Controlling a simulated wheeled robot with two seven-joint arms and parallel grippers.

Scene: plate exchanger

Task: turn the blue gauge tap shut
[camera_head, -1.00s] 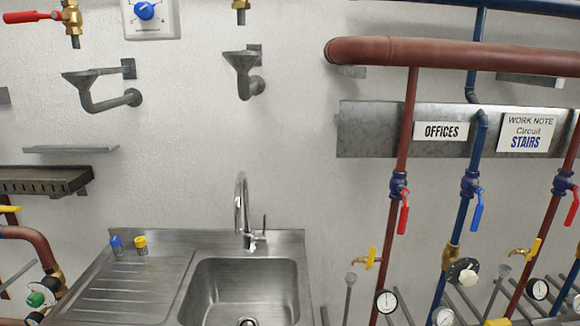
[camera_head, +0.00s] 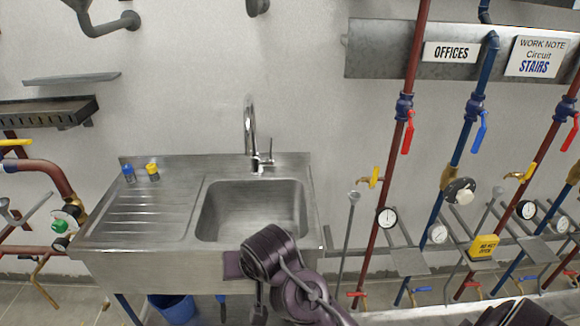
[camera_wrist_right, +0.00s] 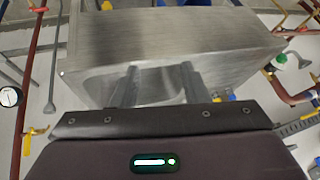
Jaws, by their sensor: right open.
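Two small blue tap handles show low on the blue pipes below the gauges in the head view, one at the left (camera_head: 420,289) and one further right (camera_head: 530,279). A blue lever (camera_head: 480,132) hangs down at a slant on a valve higher up the left blue pipe. I cannot tell for sure which one is the gauge tap. A round white gauge (camera_head: 438,233) sits beside the left blue pipe. My right gripper (camera_wrist_right: 158,82) is open and empty by the sink front, well left of these taps. My left gripper is out of view.
The steel sink (camera_head: 130,235) stands at the left, with a blue bucket (camera_head: 172,307) below. Red pipes with red levers (camera_head: 408,132) flank the left blue pipe. A yellow tag (camera_head: 483,246) hangs among the gauges. Signs (camera_head: 449,52) are on the wall plate.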

